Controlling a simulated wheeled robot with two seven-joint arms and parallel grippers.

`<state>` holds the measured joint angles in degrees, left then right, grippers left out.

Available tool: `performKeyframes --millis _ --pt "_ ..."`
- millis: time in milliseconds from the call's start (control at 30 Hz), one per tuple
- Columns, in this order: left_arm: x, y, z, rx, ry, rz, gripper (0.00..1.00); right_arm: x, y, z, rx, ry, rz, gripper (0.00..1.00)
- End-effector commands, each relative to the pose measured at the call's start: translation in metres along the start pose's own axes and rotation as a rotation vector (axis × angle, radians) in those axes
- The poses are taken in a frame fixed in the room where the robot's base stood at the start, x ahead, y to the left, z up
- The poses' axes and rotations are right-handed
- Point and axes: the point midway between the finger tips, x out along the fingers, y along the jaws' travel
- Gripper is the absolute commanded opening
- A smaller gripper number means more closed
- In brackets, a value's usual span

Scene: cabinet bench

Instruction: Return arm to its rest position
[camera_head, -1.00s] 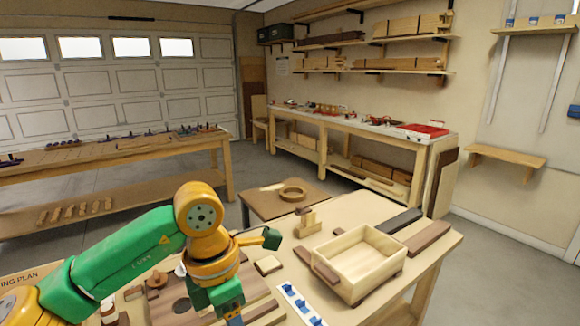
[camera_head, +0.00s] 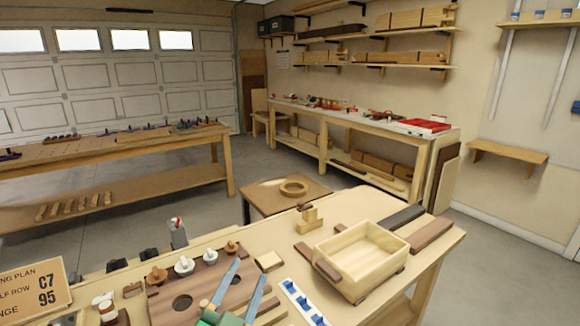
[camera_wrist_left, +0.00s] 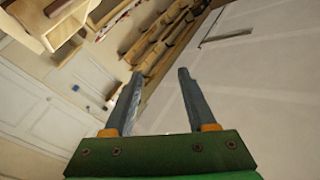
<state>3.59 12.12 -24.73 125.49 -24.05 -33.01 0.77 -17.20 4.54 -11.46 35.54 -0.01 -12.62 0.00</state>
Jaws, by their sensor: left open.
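My left gripper (camera_head: 251,269) shows at the bottom of the head view. Its two grey-blue fingers are apart, with part of its green body at the frame's lower edge. The left wrist view shows the same gripper (camera_wrist_left: 160,73) open, with nothing between its fingers. The rest of my left arm is out of the head view. In that view the fingers overlap a brown board (camera_head: 165,303) with round holes on the bench; I cannot tell how high above it they are. My right gripper is not in view.
The bench (camera_head: 335,213) holds a wooden box (camera_head: 362,258), a white strip with blue pieces (camera_head: 303,302), dark wooden bars (camera_head: 430,234) and knobbed pieces (camera_head: 184,266). A sign (camera_head: 35,290) stands at the left. A small table (camera_head: 262,203) bearing a wooden ring stands behind.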

Motion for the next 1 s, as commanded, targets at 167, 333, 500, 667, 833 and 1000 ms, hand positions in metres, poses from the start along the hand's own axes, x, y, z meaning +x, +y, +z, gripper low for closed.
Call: performKeyframes --millis 167,333,500,667,833,1000 --pt "-0.077 0.029 0.129 -0.232 -0.573 0.087 0.56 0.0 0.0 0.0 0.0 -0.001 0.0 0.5" --pt "-0.16 0.058 0.184 -0.353 -0.94 0.175 0.56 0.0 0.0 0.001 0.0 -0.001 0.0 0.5" --pt "-0.239 0.08 0.206 -0.434 -1.229 0.265 0.56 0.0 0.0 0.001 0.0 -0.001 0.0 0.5" --pt "-0.273 0.106 0.239 -0.462 -1.371 0.316 0.56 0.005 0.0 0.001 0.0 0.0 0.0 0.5" --pt "-0.279 0.143 0.297 -0.457 -1.403 0.334 0.56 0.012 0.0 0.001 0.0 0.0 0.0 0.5" --pt "-0.308 0.186 0.362 -0.448 -1.444 0.358 0.56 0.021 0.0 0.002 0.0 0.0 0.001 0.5"
